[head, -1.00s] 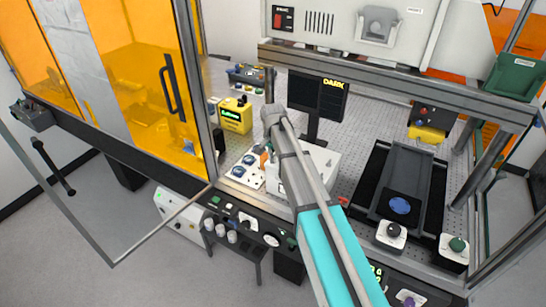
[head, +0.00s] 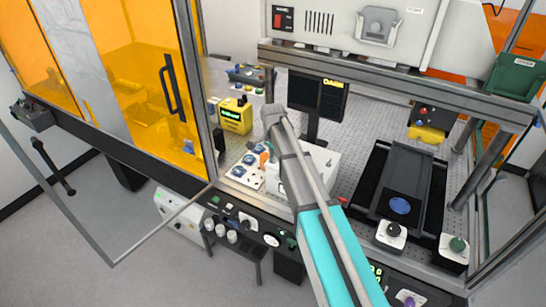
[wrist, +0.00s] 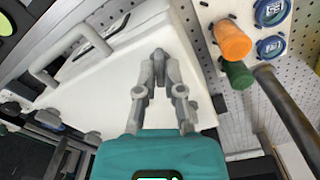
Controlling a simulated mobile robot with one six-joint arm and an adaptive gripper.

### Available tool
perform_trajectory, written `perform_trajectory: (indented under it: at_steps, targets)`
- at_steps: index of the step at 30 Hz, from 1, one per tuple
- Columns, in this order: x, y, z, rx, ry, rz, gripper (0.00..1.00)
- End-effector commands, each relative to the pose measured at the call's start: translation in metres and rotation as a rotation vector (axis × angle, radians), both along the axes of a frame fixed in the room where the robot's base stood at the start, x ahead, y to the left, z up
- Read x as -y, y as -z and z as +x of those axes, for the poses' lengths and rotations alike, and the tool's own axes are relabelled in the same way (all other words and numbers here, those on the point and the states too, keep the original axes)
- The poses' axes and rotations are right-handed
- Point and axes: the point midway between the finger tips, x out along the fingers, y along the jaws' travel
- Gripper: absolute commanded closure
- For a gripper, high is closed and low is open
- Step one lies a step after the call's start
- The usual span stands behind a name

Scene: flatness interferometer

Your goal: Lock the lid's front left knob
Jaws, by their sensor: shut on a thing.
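The white lid (wrist: 112,62) with its bar handle (wrist: 68,48) fills the left and middle of the wrist view. In the head view the white box (head: 322,160) stands partly behind my arm. My gripper (wrist: 158,60) is over the lid near its edge. Its grey fingers come together at their tips, shut on what appears to be the front left knob. The knob itself is hidden by the fingers, so its turn position cannot be told. In the head view my gripper is hidden by my arm.
An orange knob (wrist: 231,40) and a green knob (wrist: 238,75) stand close right of my gripper. Blue caps (wrist: 271,47) sit on a white panel beside them. A dark rod (wrist: 287,115) is at right. A metal frame beam (head: 400,84) crosses above the bench.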

Motion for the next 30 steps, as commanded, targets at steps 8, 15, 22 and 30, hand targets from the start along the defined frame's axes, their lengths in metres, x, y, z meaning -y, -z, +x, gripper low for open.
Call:
perform_trajectory:
  at_steps: [8,15,22,30]
  targets:
    - [-0.0003,0.0001,-0.0003,-0.001,0.261,0.001,1.00]
    - [-0.0004,0.0001,-0.0003,-0.001,0.489,0.001,1.00]
    - [-0.0005,0.0001,-0.0002,-0.001,0.706,0.001,1.00]
    - [-0.0006,0.0001,-0.0002,-0.001,0.928,0.001,1.00]
